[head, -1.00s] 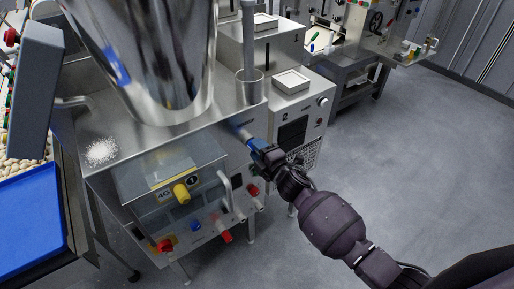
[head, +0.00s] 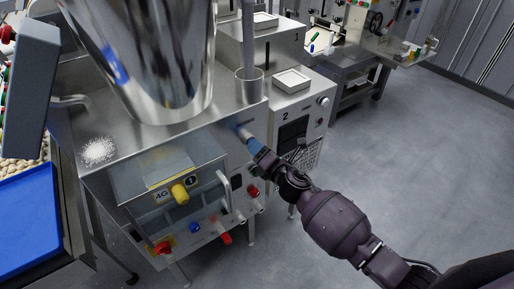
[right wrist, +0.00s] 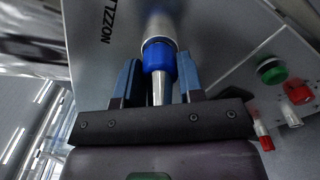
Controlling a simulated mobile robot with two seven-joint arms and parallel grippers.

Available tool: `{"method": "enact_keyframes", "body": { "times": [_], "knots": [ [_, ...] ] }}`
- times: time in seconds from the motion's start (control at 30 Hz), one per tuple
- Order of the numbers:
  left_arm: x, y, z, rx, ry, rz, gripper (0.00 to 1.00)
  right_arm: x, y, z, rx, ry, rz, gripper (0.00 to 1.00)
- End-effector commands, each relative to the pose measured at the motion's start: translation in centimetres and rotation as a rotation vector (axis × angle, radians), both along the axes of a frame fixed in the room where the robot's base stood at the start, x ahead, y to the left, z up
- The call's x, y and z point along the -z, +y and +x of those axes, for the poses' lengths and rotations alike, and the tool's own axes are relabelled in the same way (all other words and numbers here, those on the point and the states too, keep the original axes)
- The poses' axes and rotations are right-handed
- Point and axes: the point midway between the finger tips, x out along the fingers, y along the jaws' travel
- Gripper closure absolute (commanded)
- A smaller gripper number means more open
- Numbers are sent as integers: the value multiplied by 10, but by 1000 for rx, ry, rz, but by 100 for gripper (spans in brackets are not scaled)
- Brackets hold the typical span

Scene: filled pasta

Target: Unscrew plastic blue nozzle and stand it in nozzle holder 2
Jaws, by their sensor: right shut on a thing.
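The blue nozzle (right wrist: 158,58) sits at the end of a metal outlet pipe (right wrist: 157,22) in the right wrist view. It has a bright blue collar and a pale metal tip pointing back toward my palm. My right gripper (head: 255,147) is at the machine's front right side, its two blue-padded fingers on either side of the collar and shut on it. In the head view the fingers mostly hide the nozzle. A unit marked 2 (head: 286,115) stands just right, with a white square tray (head: 291,81) on top; I cannot tell whether this is nozzle holder 2. My left gripper is not in view.
A large steel hopper (head: 150,60) stands on the machine. A blue tray (head: 30,220) is at left. Open floor (head: 420,170) lies to the right.

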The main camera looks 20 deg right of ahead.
Motion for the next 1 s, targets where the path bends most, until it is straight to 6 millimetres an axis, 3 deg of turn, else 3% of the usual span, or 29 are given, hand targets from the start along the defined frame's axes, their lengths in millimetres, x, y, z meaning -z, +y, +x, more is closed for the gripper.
{"method": "enact_keyframes", "body": {
  "times": [0.1,0.13,0.3,0.63,1.0],
  "knots": [
    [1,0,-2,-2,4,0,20,0,0,0,1,1,2,90],
    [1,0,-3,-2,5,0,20,0,0,0,1,1,2,62],
    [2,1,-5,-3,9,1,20,0,0,0,0,1,4,36],
    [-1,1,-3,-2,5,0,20,-1,0,0,0,21,58,35],
    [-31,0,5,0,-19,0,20,-4,0,0,1,263,723,35]
  ]
}}
